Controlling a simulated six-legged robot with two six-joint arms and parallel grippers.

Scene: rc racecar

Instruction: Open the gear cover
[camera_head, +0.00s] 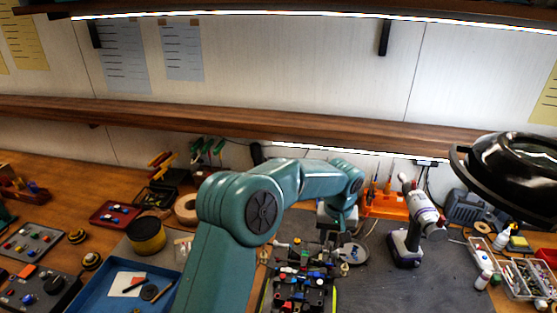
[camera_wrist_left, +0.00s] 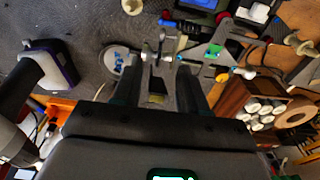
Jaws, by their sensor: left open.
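The RC racecar chassis (camera_head: 303,278) lies on the dark work mat, with black, red, blue and green parts. My left gripper (camera_head: 335,228) reaches down over its far right end. In the left wrist view the gripper (camera_wrist_left: 160,78) is open, its two dark fingers apart. Part of the car (camera_wrist_left: 215,50) shows just beyond the fingertips, with grey metal pieces in front of the gap. I cannot tell whether the fingers touch them. I cannot single out the gear cover or tell whether it is open. My right gripper is in neither view.
A cordless drill (camera_head: 408,235) stands right of the car; it also shows in the wrist view (camera_wrist_left: 45,70). A round dish (camera_head: 354,253) lies close beside the gripper. A blue tray (camera_head: 105,290) is at left, and parts trays (camera_head: 525,280) are at right.

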